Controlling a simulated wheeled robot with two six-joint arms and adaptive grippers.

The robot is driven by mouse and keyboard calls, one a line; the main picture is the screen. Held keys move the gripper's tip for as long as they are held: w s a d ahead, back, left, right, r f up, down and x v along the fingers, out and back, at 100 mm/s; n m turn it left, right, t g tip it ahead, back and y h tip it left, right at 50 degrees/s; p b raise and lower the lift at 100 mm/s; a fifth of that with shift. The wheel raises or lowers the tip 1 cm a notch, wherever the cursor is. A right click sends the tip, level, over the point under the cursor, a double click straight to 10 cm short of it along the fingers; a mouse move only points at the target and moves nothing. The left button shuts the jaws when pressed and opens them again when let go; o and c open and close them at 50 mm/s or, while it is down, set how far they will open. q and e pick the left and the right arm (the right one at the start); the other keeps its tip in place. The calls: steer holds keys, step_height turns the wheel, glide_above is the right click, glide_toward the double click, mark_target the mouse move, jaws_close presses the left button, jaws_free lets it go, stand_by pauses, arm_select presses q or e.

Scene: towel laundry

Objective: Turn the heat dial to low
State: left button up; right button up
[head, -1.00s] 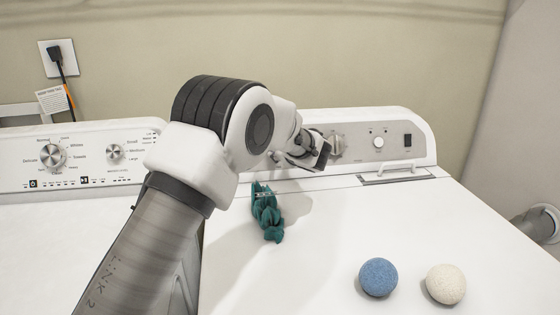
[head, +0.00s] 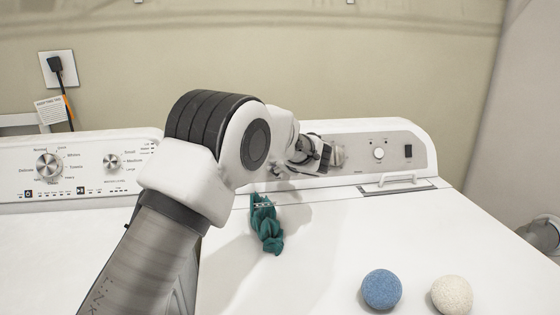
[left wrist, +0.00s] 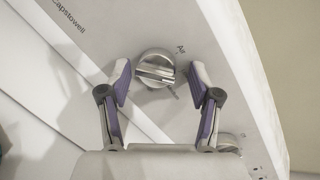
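A silver dial with a raised grip bar (left wrist: 155,69) is on the dryer's panel. In the left wrist view it lies between the two fingertips of my left gripper (left wrist: 160,83), which is open, with gaps on both sides. In the head view this dial (head: 338,155) is partly hidden behind the left gripper (head: 322,158). A smaller white knob (head: 379,154) is to its right on the same panel (head: 420,158). The dial's heat markings are too small to read. My right gripper is not in view.
A green bundled cloth (head: 266,225) lies on the dryer top below my left arm. A blue ball (head: 381,289) and a cream ball (head: 451,295) rest nearer the front. The washer panel (head: 85,165) with knobs is at left. A dark switch (head: 408,151) is at the panel's right.

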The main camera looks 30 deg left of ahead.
arm_select(q)
steer(key=shift+w+f, duration=0.1)
steer(key=shift+f, duration=0.05)
steer(key=v, duration=1.2)
